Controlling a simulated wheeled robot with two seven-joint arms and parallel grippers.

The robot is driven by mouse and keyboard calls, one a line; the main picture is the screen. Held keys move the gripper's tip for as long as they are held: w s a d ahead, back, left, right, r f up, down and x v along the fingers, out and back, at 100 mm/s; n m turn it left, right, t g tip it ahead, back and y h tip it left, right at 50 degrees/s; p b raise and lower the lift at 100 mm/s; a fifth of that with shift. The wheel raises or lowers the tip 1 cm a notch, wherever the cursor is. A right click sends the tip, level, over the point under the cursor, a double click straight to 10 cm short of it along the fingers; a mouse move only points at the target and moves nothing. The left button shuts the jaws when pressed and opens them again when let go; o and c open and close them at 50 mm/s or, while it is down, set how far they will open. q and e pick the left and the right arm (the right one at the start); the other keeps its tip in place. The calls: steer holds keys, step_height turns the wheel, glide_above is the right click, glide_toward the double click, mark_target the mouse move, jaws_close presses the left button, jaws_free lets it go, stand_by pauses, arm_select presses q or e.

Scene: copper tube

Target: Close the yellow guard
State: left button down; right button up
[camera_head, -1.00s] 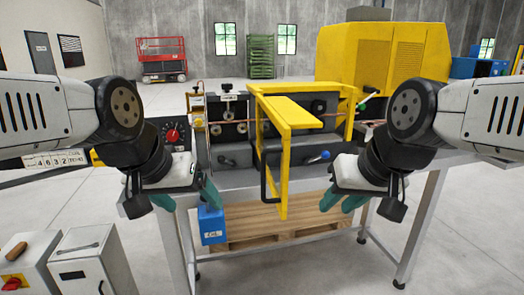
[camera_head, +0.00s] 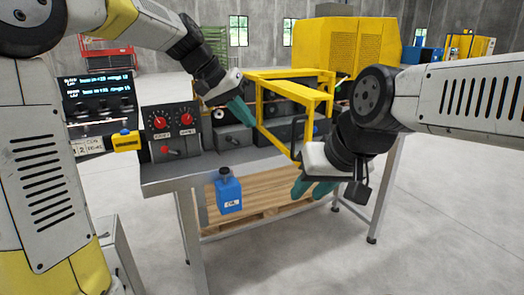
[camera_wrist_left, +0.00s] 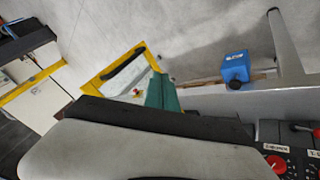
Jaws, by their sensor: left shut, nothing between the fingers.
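The yellow guard (camera_head: 295,92) is a frame hinged on the machine on the bench, and it stands swung out toward me. Its black handle (camera_head: 291,135) is on the front side; the guard also shows in the left wrist view (camera_wrist_left: 100,79). My left gripper (camera_head: 243,117) is shut and empty, beside the guard's left side in front of the machine. Whether it touches the guard I cannot tell. My right gripper (camera_head: 311,192) hangs low in front of the guard's lower near corner, its teal fingers pointing down; their gap is unclear. My right arm hides part of the machine.
A control box with red knobs (camera_head: 172,122) stands on the bench left of the machine. A large yellow cabinet (camera_head: 350,50) stands behind. Floor at front right is clear.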

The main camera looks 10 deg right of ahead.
arm_select(q)
steer(key=d+f, duration=0.8)
steer(key=d, duration=0.1)
steer(key=shift+w+d, duration=0.35)
steer(key=shift+w, duration=0.05)
